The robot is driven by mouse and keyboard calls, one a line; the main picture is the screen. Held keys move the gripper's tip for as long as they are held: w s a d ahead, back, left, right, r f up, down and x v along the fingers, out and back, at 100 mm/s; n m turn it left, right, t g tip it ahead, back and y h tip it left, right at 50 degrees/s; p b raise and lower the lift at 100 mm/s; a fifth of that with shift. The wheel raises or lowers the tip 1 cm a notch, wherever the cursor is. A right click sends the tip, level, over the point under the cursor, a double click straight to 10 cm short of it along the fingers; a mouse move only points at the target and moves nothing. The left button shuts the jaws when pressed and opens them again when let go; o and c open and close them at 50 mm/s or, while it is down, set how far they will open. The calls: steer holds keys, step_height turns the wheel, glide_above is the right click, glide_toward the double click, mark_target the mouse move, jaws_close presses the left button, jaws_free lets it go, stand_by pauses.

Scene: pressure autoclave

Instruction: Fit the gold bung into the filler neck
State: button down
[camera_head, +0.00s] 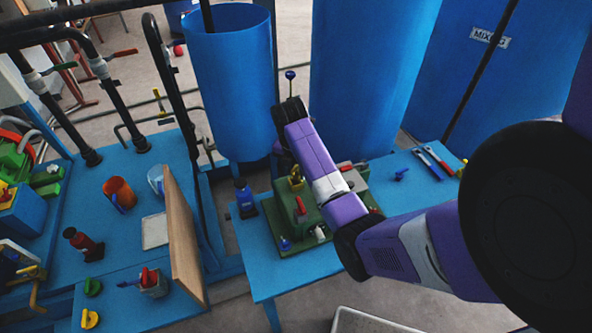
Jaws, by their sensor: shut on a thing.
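My arm reaches in from the right, and its wrist hangs over the green-based apparatus (268,226) on the blue table. My gripper (291,171) is a small dark shape below the wrist, partly hidden by the arm. A small gold piece, which looks like the gold bung (296,183), is at its fingertips, and the jaws are shut on it. The gold piece is just above or at the apparatus; I cannot tell if it touches. I cannot make out the filler neck, as the forearm covers much of the apparatus.
A blue bottle (244,198) stands left of the apparatus. Wrenches (432,163) lie at the table's right. A tall blue tank (232,85) rises close behind my wrist. On the left bench are an orange mug (119,194), a red-and-black bottle (83,245) and an upright wooden board (184,240).

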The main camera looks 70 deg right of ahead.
steer(key=shift+f+b, duration=0.3)
steer(key=shift+f, duration=0.6)
steer(key=c, duration=0.9)
jaws_free()
steer(key=shift+c, duration=0.2)
steer(key=shift+a+r+b, duration=0.15)
steer(key=shift+a+r, duration=0.05)
steer(key=shift+r, duration=1.1)
steer(key=shift+a+r+b, duration=0.15)
steer(key=shift+a+r, duration=0.05)
steer(key=shift+r, duration=1.05)
steer(key=shift+a+r+b, duration=0.15)
steer(key=shift+a+r, duration=0.05)
steer(key=shift+r, duration=1.1)
